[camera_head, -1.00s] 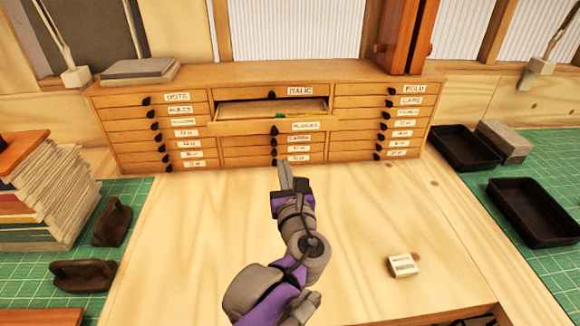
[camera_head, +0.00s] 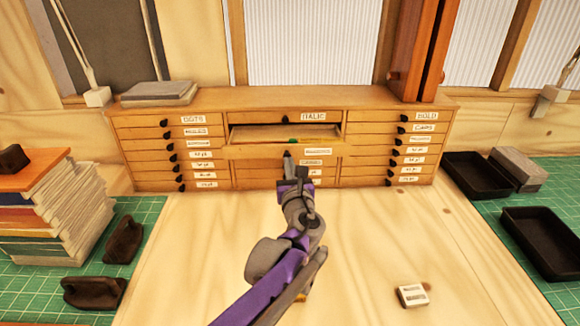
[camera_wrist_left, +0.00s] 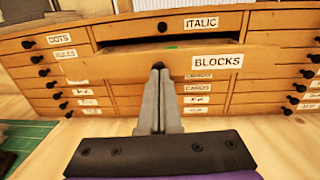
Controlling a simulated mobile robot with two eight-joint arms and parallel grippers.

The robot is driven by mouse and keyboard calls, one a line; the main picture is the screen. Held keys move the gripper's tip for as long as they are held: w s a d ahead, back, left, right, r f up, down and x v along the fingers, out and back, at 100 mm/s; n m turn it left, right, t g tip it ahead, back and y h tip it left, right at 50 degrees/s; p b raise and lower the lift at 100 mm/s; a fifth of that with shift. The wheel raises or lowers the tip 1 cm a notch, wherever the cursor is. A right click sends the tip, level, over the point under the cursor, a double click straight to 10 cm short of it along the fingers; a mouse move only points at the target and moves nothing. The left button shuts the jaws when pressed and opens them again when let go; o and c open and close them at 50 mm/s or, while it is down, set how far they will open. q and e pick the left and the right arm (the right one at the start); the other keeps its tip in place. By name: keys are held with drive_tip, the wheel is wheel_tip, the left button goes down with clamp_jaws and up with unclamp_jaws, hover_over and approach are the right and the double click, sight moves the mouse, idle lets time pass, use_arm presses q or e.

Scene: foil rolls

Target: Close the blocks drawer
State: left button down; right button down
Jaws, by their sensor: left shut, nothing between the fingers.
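The blocks drawer (camera_head: 262,152) stands partly open in the middle column of the wooden cabinet, just below the italic drawer (camera_head: 262,118). A small green thing shows inside it. Its front with the BLOCKS label also shows in the left wrist view (camera_wrist_left: 262,66). My left gripper (camera_head: 287,158) is shut and empty, its fingertips at the drawer front by the dark knob. In the left wrist view the fingertips (camera_wrist_left: 158,72) overlap the knob; I cannot tell whether they touch. My right gripper is not in view.
The cabinet (camera_head: 375,98) has several other shut drawers. Black trays (camera_head: 545,238) lie at the right and stacked books (camera_head: 50,215) at the left. A small labelled block (camera_head: 412,296) lies on the table at the front right. The table before the cabinet is mostly clear.

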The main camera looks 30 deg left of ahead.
sight(289, 142)
use_arm(q)
drive_tip(key=x, duration=1.3)
drive_tip(key=shift+w+d+f+p, duration=0.1)
drive_tip(key=shift+w+d+p, duration=0.1)
drive_tip(key=shift+w+p, duration=0.3)
